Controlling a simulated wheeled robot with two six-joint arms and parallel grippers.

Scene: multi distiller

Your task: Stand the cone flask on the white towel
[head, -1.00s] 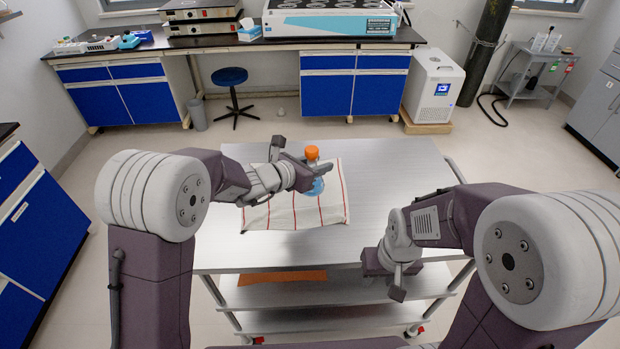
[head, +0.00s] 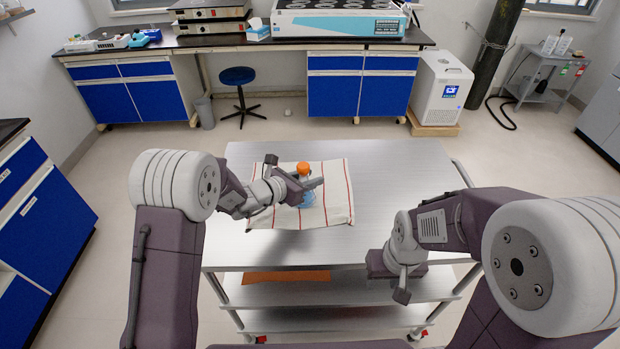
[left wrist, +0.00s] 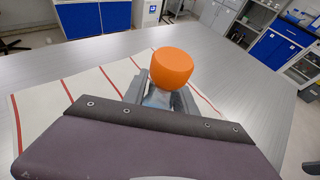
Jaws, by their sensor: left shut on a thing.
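The cone flask (head: 307,197) has an orange cap and a bluish lower part. It is over the white towel with red stripes (head: 335,206) on the metal cart. My left gripper (head: 302,184) is shut on the flask, near its neck. The left wrist view shows the orange cap of the flask (left wrist: 172,69) above the fingers and the towel (left wrist: 50,105) below. The flask looks upright. Whether its base touches the towel is hidden. My right gripper (head: 402,285) is low at the cart's front right, away from the towel; its fingers are not clear.
The steel cart top (head: 400,180) is bare to the right of the towel. An orange sheet (head: 285,276) lies on the shelf below. A blue stool (head: 237,77) and a lab bench (head: 260,44) with equipment stand behind.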

